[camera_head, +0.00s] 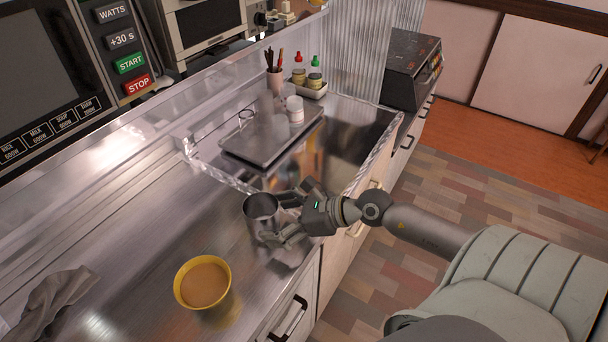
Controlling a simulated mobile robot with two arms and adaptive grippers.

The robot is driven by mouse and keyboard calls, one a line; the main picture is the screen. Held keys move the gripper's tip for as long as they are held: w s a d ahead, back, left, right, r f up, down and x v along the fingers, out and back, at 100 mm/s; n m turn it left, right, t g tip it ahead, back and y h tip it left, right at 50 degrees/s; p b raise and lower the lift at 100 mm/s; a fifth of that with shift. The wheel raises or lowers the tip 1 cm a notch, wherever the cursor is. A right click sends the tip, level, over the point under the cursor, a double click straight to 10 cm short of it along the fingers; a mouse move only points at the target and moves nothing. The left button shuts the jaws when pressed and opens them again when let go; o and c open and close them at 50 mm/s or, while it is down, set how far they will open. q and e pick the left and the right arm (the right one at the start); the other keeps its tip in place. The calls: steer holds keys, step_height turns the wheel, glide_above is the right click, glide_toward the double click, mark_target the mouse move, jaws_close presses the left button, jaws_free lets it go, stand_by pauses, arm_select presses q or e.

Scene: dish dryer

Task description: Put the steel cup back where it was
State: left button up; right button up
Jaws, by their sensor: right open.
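The steel cup (261,208) stands upright on the steel counter, close to the counter's front edge. My right gripper (283,216) is at the cup's right side with its fingers spread, one behind the cup and one in front of it. The jaws are open, and I cannot tell whether a finger touches the cup. The fingers hide part of the cup's right side. My left gripper is not in view.
A yellow cup (204,283) with a tan drink stands left of the steel cup. A grey cloth (53,306) lies at the lower left. A clear low partition borders a raised area with a metal tray (258,153) and condiment bottles (314,78). A microwave (60,75) stands at the upper left.

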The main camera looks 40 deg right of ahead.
steer(key=shift+b+v, duration=0.35)
steer(key=shift+v, duration=3.7)
